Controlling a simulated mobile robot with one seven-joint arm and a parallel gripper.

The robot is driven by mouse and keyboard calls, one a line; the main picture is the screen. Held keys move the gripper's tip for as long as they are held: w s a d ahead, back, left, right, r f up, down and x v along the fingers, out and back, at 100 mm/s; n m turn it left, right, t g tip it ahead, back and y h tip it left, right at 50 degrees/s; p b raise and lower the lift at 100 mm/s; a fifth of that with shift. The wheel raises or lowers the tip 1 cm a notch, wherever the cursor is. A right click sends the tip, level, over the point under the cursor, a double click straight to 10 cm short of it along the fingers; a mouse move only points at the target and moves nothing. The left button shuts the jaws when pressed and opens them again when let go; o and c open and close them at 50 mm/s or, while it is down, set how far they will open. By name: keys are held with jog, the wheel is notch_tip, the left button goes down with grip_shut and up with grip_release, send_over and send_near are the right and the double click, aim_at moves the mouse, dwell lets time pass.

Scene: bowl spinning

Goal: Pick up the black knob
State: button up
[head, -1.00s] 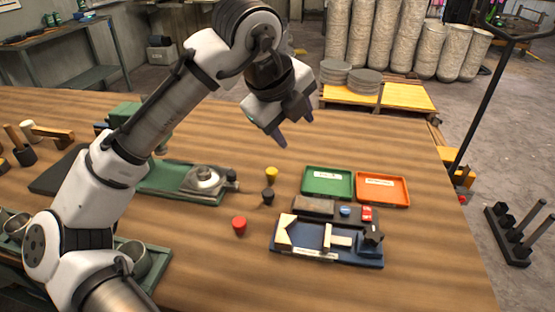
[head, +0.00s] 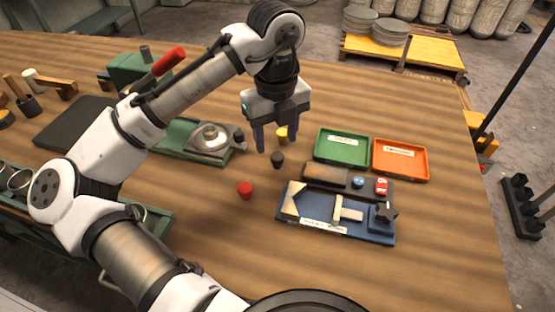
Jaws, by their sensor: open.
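The black knob (head: 277,160) stands on the wooden table, between a yellow knob (head: 282,134) behind it and a red knob (head: 245,190) in front and to the left. My gripper (head: 277,147) is open and empty. It points down with its two fingers apart, just above and behind the black knob in the picture. I cannot tell the exact height of the fingertips over the table.
A green base with a round metal part (head: 211,137) lies left of the knobs. A blue tray (head: 270,218) holds wooden pieces and a black star knob. A green tray (head: 341,161) and an orange tray (head: 400,175) stand to the right. The table's front middle is clear.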

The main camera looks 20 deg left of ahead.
aim_at(278, 156)
notch_tip(278, 156, down, 5)
jog(key=shift+w+d+p, duration=0.1)
jog(key=shift+w+p, duration=0.05)
jog(key=shift+p, duration=0.2)
jog(key=shift+c, duration=0.4)
jog(key=c, duration=1)
